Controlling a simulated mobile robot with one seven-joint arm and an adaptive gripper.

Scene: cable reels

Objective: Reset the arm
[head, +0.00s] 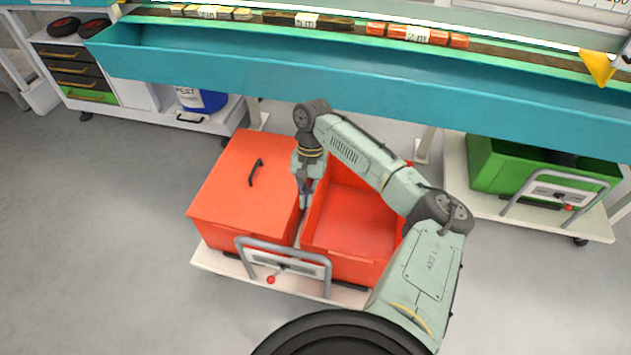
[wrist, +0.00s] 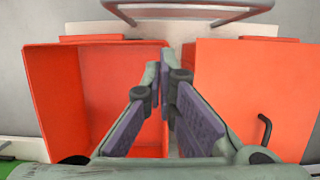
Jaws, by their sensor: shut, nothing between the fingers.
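My arm reaches forward from the bottom of the head view, and my gripper (head: 304,205) points down over the gap between two red bins. In the wrist view my gripper (wrist: 160,72) has its fingertips close together with nothing between them. The left red bin (head: 232,190) has a flat red lid with a black handle (head: 256,172). The right red bin (head: 352,225) is open, and the part of it that shows is empty. My arm hides part of its far and right sides.
Both bins sit on a white trolley (head: 215,258) with a grey rail (head: 285,250). A green bin (head: 590,172) stands on another trolley at right. Grey floor is clear at left.

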